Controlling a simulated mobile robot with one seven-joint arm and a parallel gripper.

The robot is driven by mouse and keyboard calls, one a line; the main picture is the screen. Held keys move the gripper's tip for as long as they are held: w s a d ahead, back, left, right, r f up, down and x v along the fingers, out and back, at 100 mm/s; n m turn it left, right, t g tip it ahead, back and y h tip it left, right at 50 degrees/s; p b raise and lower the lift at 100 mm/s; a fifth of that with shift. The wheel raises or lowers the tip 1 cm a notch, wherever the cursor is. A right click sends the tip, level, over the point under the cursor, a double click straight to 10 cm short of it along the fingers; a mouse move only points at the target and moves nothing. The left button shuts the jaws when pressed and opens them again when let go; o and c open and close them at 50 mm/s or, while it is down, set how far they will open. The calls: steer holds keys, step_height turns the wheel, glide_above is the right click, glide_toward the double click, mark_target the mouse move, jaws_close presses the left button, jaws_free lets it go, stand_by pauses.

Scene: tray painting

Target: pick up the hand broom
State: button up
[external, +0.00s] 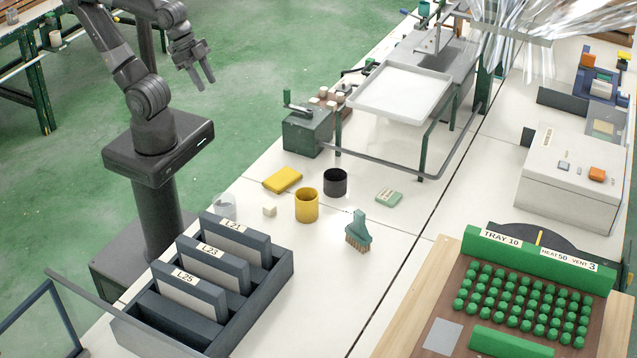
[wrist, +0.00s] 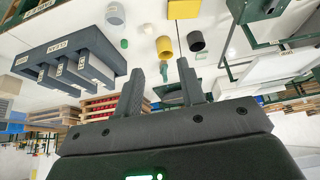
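The hand broom (external: 358,232), with a teal-green handle and brown bristles, is on the white bench in the external view, right of the yellow cup (external: 307,205). Its bristles point down and its handle up. My gripper (external: 205,84) is high at the upper left, over the green floor and well away from the broom. In the wrist view my gripper (wrist: 160,82) has its two fingers apart with nothing held between them. A bit of green shows by the right finger there, but I cannot tell whether it is the broom.
A dark rack (external: 262,300) stands front left, and a metal frame with a white tray (external: 402,94) behind. A tray of green knobs lies right.

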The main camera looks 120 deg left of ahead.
steer(key=shift+o, duration=0.8)
